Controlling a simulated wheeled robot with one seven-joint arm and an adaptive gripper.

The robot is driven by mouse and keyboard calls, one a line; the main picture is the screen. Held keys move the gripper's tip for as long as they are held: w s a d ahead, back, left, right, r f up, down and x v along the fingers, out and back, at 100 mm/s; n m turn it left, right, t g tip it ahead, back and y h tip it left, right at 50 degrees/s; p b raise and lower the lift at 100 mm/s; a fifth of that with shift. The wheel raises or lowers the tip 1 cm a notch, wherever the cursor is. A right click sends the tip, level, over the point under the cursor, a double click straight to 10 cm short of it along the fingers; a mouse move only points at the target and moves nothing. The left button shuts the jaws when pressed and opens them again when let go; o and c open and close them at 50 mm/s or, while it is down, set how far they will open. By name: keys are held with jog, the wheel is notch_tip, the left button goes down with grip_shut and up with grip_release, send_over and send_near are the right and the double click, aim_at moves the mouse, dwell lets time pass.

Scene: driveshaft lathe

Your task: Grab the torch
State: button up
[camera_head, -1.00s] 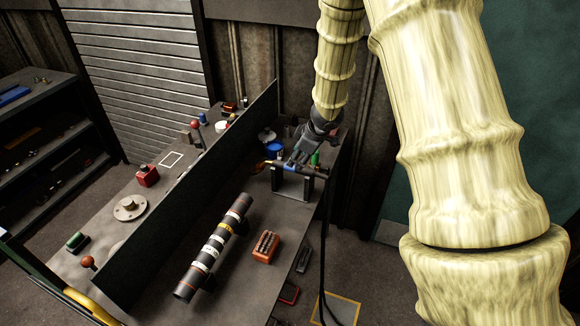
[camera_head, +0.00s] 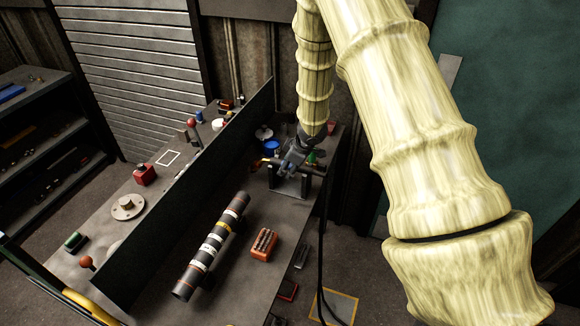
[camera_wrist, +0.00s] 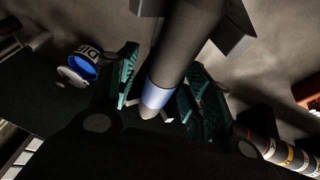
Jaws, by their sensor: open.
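The torch (camera_head: 313,171) lies across a small dark stand (camera_head: 290,187) at the far end of the bench, with its yellowish nozzle to the left. A black cable hangs from its right end. My gripper (camera_head: 292,160) is over the torch and hides its middle. In the wrist view the torch (camera_wrist: 186,45) is a thick dark cylinder with a blue band. It runs between the green-padded fingers of my gripper (camera_wrist: 162,92). The fingers are open, one on each side of it, with gaps visible. Whether they touch it lower down is hard to tell.
A tall dark divider (camera_head: 185,200) runs along the bench left of the torch. A banded shaft (camera_head: 212,245) and an orange box (camera_head: 264,244) lie on the nearer bench. A blue-rimmed can (camera_wrist: 83,62) stands close by the gripper.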

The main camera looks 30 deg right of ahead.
jog(key=shift+w+f, duration=0.1)
jog(key=shift+c, duration=0.8)
grip_shut()
jog(key=shift+r, duration=0.2)
